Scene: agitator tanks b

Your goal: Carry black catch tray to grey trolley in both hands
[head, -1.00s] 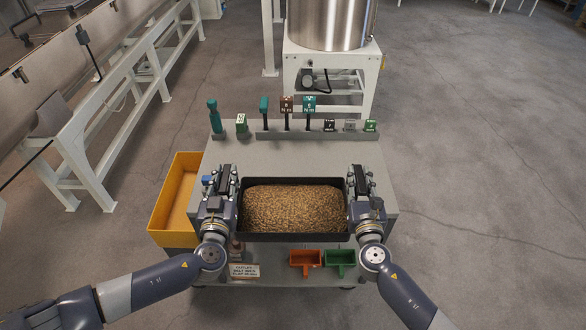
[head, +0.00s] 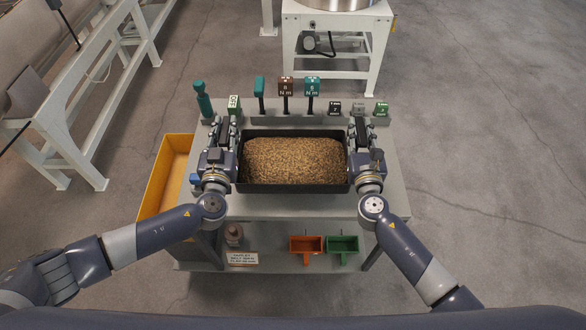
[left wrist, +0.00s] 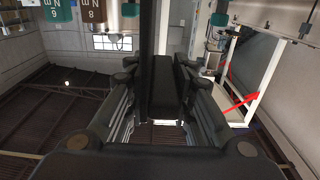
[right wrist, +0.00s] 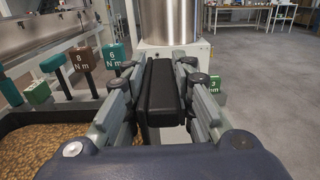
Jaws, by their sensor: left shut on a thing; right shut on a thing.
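The black catch tray (head: 293,188), filled with brown grain-like pellets (head: 293,160), is level over the top of the grey trolley (head: 290,207). I cannot tell whether it touches the trolley top or hangs just above it. My left gripper (head: 223,137) is shut on the tray's left end, and my right gripper (head: 364,137) on its right end. In the left wrist view a dark bar lies between the left fingers (left wrist: 162,90). In the right wrist view a black grip lies between the right fingers (right wrist: 163,90), with pellets at the left.
A rack (head: 300,118) with teal, brown and small labelled tools stands along the trolley's far edge, close behind the tray. A yellow bin (head: 160,180) is at the trolley's left. Orange (head: 305,245) and green scoops (head: 342,245) sit on the lower shelf. A white tank stand (head: 335,40) is beyond.

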